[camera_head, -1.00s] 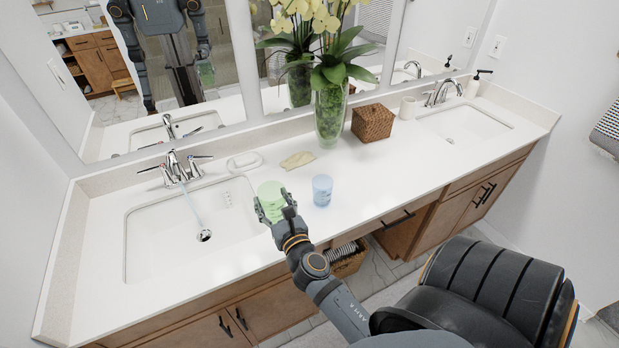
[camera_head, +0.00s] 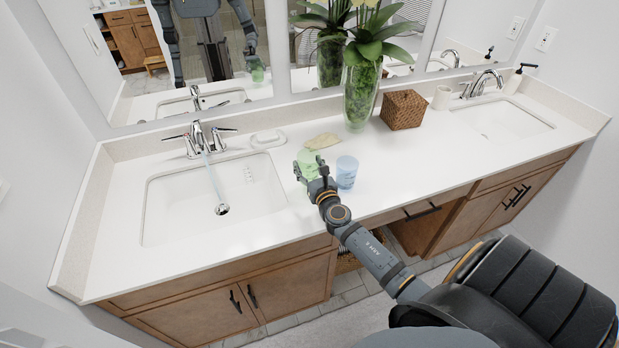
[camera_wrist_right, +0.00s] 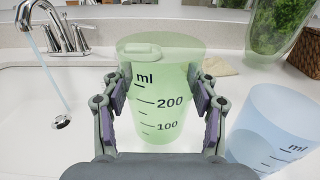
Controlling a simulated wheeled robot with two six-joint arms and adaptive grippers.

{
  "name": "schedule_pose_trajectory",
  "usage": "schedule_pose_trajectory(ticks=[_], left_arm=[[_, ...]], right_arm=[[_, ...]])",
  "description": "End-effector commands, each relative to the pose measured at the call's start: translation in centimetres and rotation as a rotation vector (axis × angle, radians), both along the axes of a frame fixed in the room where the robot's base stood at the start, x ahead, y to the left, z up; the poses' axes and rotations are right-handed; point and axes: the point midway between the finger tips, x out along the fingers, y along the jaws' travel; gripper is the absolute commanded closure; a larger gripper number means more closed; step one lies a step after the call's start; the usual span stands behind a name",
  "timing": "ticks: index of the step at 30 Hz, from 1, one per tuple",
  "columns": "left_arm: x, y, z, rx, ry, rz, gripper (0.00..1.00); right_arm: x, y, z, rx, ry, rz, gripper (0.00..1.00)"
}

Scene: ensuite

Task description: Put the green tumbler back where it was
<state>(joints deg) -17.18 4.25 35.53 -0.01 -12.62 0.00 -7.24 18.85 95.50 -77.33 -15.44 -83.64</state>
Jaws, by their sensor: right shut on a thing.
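The green tumbler (camera_head: 306,165) is a translucent cup with ml marks. It is between the fingers of my right gripper (camera_head: 315,177), just right of the left sink at the counter's front part. In the right wrist view the green tumbler (camera_wrist_right: 160,95) stands upright, with the purple-padded fingers of my right gripper (camera_wrist_right: 160,112) shut on its two sides. Whether its base touches the counter is hard to tell. A blue tumbler (camera_head: 346,172) stands close to its right, and it also shows in the right wrist view (camera_wrist_right: 272,130). My left gripper is not in view.
Water runs from the left faucet (camera_head: 198,140) into the left sink (camera_head: 180,205). A soap dish (camera_head: 268,139) and a tan cloth (camera_head: 321,141) lie behind the tumblers. A flower vase (camera_head: 360,95) and a wicker box (camera_head: 403,110) stand farther back right. Counter right of the blue tumbler is clear.

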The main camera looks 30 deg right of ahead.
Motion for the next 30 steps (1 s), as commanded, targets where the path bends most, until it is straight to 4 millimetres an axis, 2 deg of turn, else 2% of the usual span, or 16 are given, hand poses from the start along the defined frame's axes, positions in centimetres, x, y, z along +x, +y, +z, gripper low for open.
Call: schedule_pose_trajectory(ticks=[2,6,9,17,21,22,27,30], left_arm=[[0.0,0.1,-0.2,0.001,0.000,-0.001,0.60],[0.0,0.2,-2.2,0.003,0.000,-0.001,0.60],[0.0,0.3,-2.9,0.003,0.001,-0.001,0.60],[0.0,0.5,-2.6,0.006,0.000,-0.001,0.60],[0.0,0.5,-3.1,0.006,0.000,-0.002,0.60],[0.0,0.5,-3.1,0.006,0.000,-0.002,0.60],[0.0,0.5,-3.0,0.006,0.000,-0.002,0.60],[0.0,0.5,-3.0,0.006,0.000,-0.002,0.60]], right_arm=[[0.1,-0.1,-0.2,-0.001,-0.001,0.000,0.76],[0.5,-0.7,-2.9,-0.001,0.001,-0.001,0.76],[0.5,-0.6,-4.0,-0.001,0.001,-0.001,0.76],[0.5,-0.6,-3.9,0.000,0.000,0.000,0.76],[0.5,-0.6,-4.3,0.000,0.000,0.000,0.76],[0.5,-0.6,-4.3,0.000,0.000,0.000,0.39],[0.5,-0.6,-4.2,0.000,0.000,0.000,0.18],[0.5,-0.6,-4.2,0.000,0.000,0.000,0.18]])
